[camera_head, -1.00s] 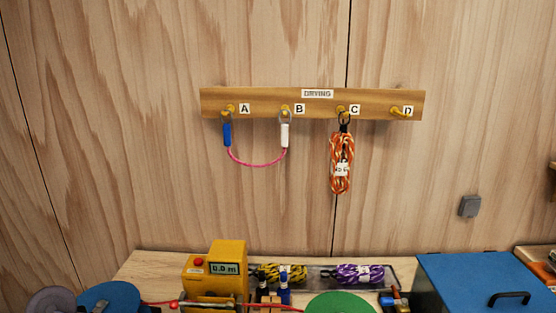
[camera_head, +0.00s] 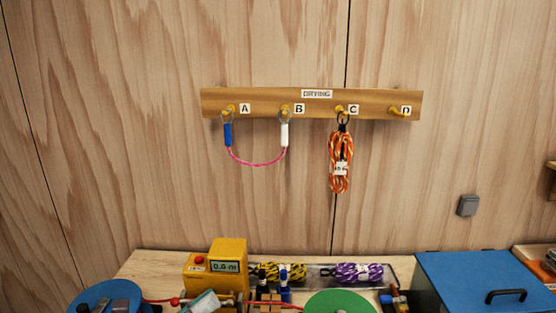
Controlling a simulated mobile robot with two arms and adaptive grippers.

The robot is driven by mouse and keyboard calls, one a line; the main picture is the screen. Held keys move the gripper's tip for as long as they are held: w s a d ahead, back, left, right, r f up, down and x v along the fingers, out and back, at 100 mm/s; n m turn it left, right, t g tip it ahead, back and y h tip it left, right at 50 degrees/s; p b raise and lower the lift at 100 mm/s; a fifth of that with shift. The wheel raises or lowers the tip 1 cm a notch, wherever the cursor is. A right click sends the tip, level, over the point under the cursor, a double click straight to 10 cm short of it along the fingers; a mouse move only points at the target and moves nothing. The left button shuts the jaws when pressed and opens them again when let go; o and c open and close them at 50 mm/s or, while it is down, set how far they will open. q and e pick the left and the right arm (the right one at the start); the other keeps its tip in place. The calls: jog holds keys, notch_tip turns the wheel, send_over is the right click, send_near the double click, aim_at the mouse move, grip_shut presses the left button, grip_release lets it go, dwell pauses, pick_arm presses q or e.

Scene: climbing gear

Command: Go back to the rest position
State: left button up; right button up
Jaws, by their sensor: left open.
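My left gripper (camera_head: 160,304) shows only at the bottom edge. Its fingertips are spread apart and empty, one in front of the blue disc and one in front of the yellow measuring machine. The rest of it is below the picture. My right gripper is not in view. The drying rack (camera_head: 262,99) on the wall holds a pink cord sling (camera_head: 257,163) hung between pegs A and B, with a blue and a white end. An orange rope bundle (camera_head: 341,165) hangs from peg C. Peg D (camera_head: 397,111) is bare.
The yellow machine (camera_head: 228,249) stands on the bench beside the blue disc (camera_head: 92,295). A tray holds a yellow-black rope (camera_head: 283,271) and a purple rope (camera_head: 358,272). A green disc (camera_head: 338,302) lies in front. A blue box (camera_head: 470,280) stands right. The wall area below the rack is clear.

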pick_arm(q)
jog(key=w+a+f+n+t+y, duration=0.1)
jog(key=a+f+n+t+y, duration=0.25)
jog(key=n+y, duration=0.5)
jog(key=w+a+f+n+t+y, duration=0.25)
jog(key=a+n+y, duration=0.3)
jog(key=n, duration=0.65)
jog(key=s+a+f+n+g+y, duration=0.3)
jog(key=s+f+n+g+y, duration=0.1)
jog(key=f+n, duration=0.4)
jog(key=s+d+f+n+g, duration=0.2)
jog(key=s+f+n+g, duration=0.2)
jog(key=s+f+g, duration=0.45)
jog(key=s+d+f+n+g, duration=0.1)
jog(key=s+f+n+g, duration=0.4)
jog(key=s, duration=0.7)
notch_tip(320, 180, down, 32)
jog(key=m+t+b, duration=0.1)
jog(key=m+b, duration=0.1)
jog(key=b, duration=0.3)
jog(key=s+a+f+b, duration=0.1)
jog(key=s+f+b, duration=0.1)
jog(key=s+f, duration=0.6)
jog(key=s+a+f+g+b, duration=0.1)
jog(key=s+f+b, duration=0.1)
jog(key=s+f, duration=0.7)
notch_tip(320, 180, down, 3)
jog(key=shift+s+a+f+h, duration=0.1)
jog(key=shift+s+a+h, duration=0.05)
jog(key=shift+a+h, duration=0.2)
